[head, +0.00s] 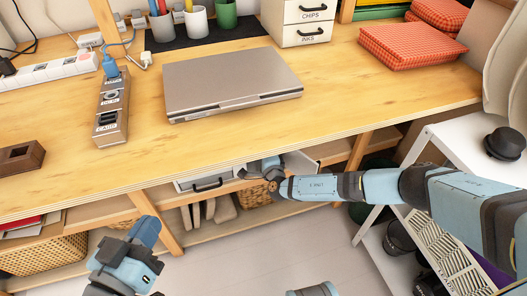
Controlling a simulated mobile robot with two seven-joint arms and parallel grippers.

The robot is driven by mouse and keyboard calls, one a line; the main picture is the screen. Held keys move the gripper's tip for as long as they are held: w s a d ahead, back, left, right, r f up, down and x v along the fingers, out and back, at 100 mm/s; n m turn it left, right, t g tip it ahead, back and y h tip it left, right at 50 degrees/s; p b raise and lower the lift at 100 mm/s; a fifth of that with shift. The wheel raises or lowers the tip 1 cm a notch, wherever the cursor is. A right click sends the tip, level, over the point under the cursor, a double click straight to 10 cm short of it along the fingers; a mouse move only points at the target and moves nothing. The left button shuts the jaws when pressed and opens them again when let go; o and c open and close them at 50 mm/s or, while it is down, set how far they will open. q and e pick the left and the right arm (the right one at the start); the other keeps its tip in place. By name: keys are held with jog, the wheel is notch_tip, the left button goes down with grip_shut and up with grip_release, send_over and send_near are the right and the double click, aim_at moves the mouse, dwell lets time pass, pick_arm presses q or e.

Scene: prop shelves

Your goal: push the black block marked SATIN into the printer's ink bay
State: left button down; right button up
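I cannot make out a black block marked SATIN or a printer with an ink bay in the head view. My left gripper (146,232) is low at the bottom left, in front of the table and below its top. Its fingers are too foreshortened to tell open from shut, and I see nothing held in it. My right arm reaches in from the right, and my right gripper (262,170) is at the table's front edge, beside a drawer front with a black handle (207,184). The table edge partly hides it, so its fingers are unclear.
On the wooden table (340,110) are a closed laptop (230,80), a metal port strip (111,110), a brown slotted block (20,158) and a drawer box marked CHIPS and INKS (300,22). Red cushions (412,45) lie at right. A white shelf (450,140) holds a round black object (505,143).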

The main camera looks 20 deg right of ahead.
jog(key=shift+w+d+r, duration=0.1)
jog(key=shift+w, duration=0.05)
jog(key=shift+w, duration=0.1)
jog(key=shift+c, duration=0.3)
jog(key=o, duration=1.7)
jog(key=shift+s+p, duration=1.55)
jog(key=shift+s, duration=0.1)
jog(key=shift+s+p, duration=0.65)
jog(key=shift+s, duration=0.1)
jog(key=s+p, duration=0.3)
jog(key=s, duration=0.2)
jog(key=shift+s+d+p, duration=0.1)
jog(key=shift+s+p, duration=0.1)
jog(key=shift+p, duration=0.1)
dwell(0.3)
